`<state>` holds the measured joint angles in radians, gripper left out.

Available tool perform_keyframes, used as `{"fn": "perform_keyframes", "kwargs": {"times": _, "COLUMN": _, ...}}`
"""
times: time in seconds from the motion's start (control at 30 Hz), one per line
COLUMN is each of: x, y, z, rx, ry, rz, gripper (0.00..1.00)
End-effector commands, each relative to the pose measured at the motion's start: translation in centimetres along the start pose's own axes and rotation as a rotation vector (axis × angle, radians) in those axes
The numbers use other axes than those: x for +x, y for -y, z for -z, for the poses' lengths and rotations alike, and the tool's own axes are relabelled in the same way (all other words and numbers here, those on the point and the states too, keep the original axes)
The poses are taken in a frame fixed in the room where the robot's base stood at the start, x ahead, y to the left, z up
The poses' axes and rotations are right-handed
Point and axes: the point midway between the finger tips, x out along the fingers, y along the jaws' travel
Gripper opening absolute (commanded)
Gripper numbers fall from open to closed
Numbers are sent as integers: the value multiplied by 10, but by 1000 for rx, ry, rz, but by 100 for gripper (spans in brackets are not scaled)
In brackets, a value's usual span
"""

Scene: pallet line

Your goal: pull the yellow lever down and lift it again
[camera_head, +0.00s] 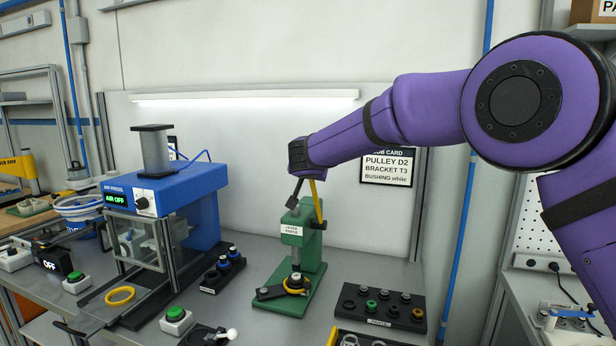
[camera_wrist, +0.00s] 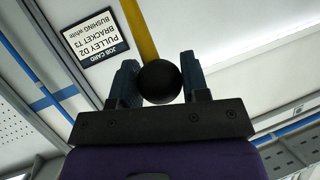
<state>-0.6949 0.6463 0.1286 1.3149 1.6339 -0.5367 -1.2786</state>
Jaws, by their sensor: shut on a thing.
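The yellow lever (camera_head: 317,204) rises from the right side of the green lever press (camera_head: 302,245) and stands nearly upright. My gripper (camera_head: 296,194) is at the lever's upper end. In the wrist view my gripper (camera_wrist: 162,85) has its two jaws on either side of the lever's black ball knob (camera_wrist: 160,82), shut on it. The yellow lever (camera_wrist: 139,32) runs away from the knob there. In the head view the knob is hidden behind my gripper.
A blue air press (camera_head: 170,190) reading AIR OFF stands to the left. Black trays of small parts lie on both sides, including the right tray (camera_head: 380,308). A green button (camera_head: 176,314) is in front. A job card (camera_head: 388,165) hangs behind my arm.

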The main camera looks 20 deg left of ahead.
Motion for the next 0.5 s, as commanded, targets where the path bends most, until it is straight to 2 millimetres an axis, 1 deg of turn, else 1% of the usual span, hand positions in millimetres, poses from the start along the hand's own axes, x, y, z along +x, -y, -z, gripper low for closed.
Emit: {"fn": "perform_keyframes", "kwargs": {"times": 0.5, "x": 3, "y": -1, "z": 7, "rx": 6, "ry": 14, "rz": -2, "gripper": 0}}
